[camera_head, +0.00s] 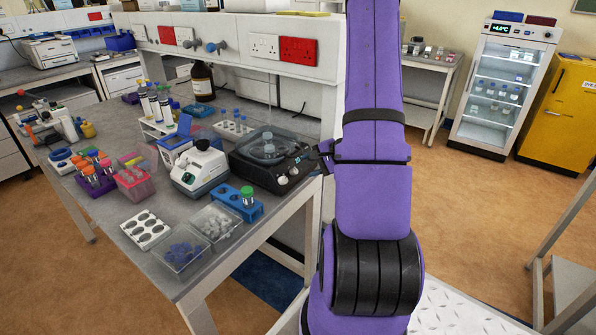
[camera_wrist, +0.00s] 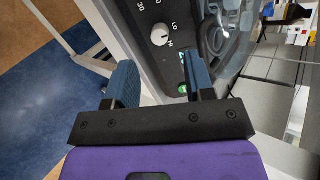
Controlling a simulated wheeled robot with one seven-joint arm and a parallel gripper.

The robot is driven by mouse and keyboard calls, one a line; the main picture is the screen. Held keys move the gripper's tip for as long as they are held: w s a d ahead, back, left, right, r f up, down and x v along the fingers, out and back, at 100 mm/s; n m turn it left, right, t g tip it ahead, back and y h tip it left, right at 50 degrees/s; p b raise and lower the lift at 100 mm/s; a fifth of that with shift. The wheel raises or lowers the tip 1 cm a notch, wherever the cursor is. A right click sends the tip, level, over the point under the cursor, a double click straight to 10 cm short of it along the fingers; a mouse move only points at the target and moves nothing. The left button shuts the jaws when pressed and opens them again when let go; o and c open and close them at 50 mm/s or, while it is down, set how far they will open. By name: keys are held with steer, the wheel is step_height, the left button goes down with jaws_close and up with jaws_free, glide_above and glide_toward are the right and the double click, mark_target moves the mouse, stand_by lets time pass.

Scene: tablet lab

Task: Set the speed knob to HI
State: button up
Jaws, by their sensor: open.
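The white speed knob (camera_wrist: 159,35) is on the dark front panel in the wrist view, with LO and HI printed to its right. A small dark mark on its lower right side seems to face HI, but it is too small to be sure. My gripper (camera_wrist: 160,78) is open, its two blue fingers apart with nothing between them. The knob lies beyond the fingertips, not visibly touched. In the head view the black device (camera_head: 246,168) with a clear lid stands at the bench's right edge. My gripper (camera_head: 322,156) is beside its right side, mostly hidden by my arm.
A green lit button (camera_wrist: 183,89) is by the right finger. A second dial's numbers show at the wrist view's top. A blue rack (camera_head: 238,205) with a green-capped tube and a white instrument (camera_head: 200,170) stand near the device.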

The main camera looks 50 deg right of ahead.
mark_target(296, 171)
steer(key=x, duration=0.6)
jaws_close()
